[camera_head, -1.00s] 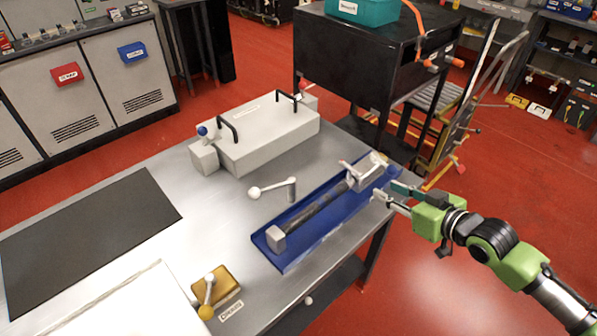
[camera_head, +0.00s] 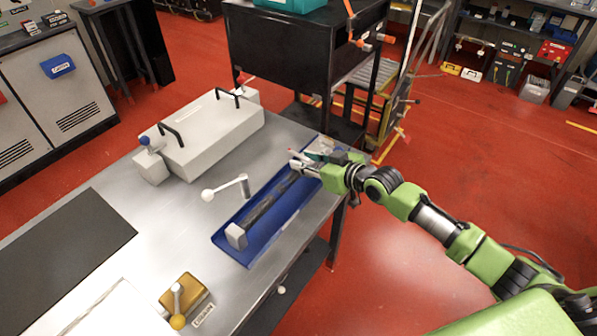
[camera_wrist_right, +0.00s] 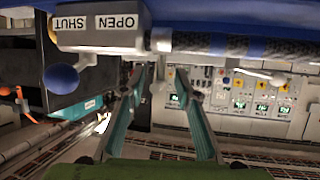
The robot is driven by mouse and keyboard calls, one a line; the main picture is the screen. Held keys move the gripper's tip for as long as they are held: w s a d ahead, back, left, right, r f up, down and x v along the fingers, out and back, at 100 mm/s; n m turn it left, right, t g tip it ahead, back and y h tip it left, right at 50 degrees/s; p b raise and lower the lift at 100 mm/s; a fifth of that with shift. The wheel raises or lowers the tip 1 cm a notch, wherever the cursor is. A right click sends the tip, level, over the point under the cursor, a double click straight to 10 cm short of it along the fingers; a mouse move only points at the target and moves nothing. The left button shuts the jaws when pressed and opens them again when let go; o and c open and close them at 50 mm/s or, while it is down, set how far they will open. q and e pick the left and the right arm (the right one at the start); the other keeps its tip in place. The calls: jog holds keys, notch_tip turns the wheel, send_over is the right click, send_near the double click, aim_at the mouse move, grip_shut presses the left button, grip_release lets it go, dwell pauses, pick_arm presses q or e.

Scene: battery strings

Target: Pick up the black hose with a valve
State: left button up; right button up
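The black hose (camera_head: 268,203) lies in a long blue tray (camera_head: 284,215) on the metal table, with a grey end block (camera_head: 236,236) at its near end. In the right wrist view, its valve (camera_wrist_right: 100,30) is a pale block labelled OPEN and SHUT with a blue ball knob (camera_wrist_right: 61,78), joined to the braided hose (camera_wrist_right: 240,45). My right gripper (camera_head: 312,160) is at the tray's far end and partly hides the valve in the head view. My left gripper is not in view.
A grey box with black handles (camera_head: 208,130) and a white-knobbed lever (camera_head: 226,187) stand beside the tray. A yellow valve block (camera_head: 182,298) and a black mat (camera_head: 60,245) are nearer. A black cabinet (camera_head: 290,55) stands behind the table's far end.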

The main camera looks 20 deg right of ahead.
jog(key=shift+x, duration=1.45)
jog(key=shift+d, duration=0.1)
jog(key=shift+c, duration=0.4)
grip_shut()
jog(key=shift+w+r, duration=0.15)
jog(key=shift+r, duration=0.1)
